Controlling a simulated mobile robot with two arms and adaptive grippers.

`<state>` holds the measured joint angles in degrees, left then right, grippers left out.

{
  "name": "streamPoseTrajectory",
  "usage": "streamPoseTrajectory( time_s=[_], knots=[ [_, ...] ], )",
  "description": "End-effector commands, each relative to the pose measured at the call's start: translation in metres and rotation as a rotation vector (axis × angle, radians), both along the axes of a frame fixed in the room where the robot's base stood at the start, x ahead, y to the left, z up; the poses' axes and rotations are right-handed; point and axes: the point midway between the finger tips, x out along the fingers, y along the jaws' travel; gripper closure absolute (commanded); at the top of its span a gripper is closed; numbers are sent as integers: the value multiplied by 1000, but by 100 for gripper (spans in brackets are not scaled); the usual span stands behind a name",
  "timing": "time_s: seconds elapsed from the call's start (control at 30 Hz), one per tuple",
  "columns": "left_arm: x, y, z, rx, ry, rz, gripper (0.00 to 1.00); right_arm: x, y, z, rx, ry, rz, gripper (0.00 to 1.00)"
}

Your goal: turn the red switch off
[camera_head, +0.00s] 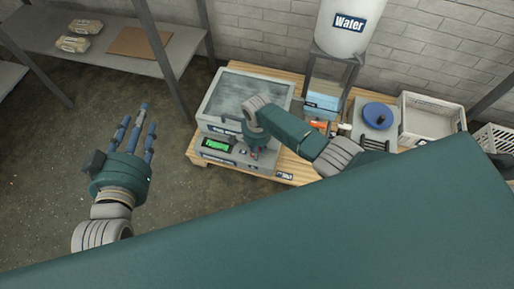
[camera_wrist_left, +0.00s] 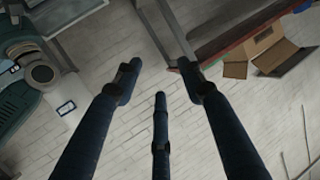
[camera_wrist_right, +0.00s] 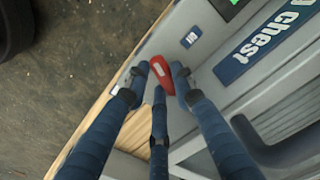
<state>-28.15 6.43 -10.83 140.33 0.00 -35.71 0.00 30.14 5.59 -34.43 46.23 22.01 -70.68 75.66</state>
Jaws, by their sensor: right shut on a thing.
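The red switch (camera_wrist_right: 161,74) shows in the right wrist view, on the front of a grey machine (camera_head: 266,166) with a clear lid and a green display (camera_head: 215,144). My right gripper (camera_wrist_right: 159,80) has its fingertips closed around the switch, one on each side and the third below it. In the head view my right arm reaches across the machine's front, and its hand mostly hides the switch. My left gripper (camera_head: 136,122) is open and empty, in the air left of the machine; its spread fingers also show in the left wrist view (camera_wrist_left: 160,76).
The machine stands on a wooden pallet (camera_head: 291,167). A white water tank (camera_head: 342,38), a device with a blue round top (camera_head: 377,115) and a pale crate (camera_head: 431,122) stand to the right. A metal shelf (camera_head: 98,39) is at the upper left. The floor (camera_head: 60,170) at left is clear.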

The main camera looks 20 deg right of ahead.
Motion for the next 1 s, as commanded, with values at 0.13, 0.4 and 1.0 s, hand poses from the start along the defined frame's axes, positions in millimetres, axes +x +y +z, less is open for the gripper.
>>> streamPoseTrajectory(
  time_s=[0.13, 0.4, 1.0],
  knots=[
    [-12, 6, -25, 30, 121, 8, 60, -1, 0, 1, 0, 4, -33, 100],
    [-38, 18, -64, 75, 313, 21, 60, -1, 1, 1, -1, 4, -104, 100],
    [-126, 49, -129, 169, 747, 52, 60, -1, 4, 1, -1, 6, -492, 100]
  ],
)
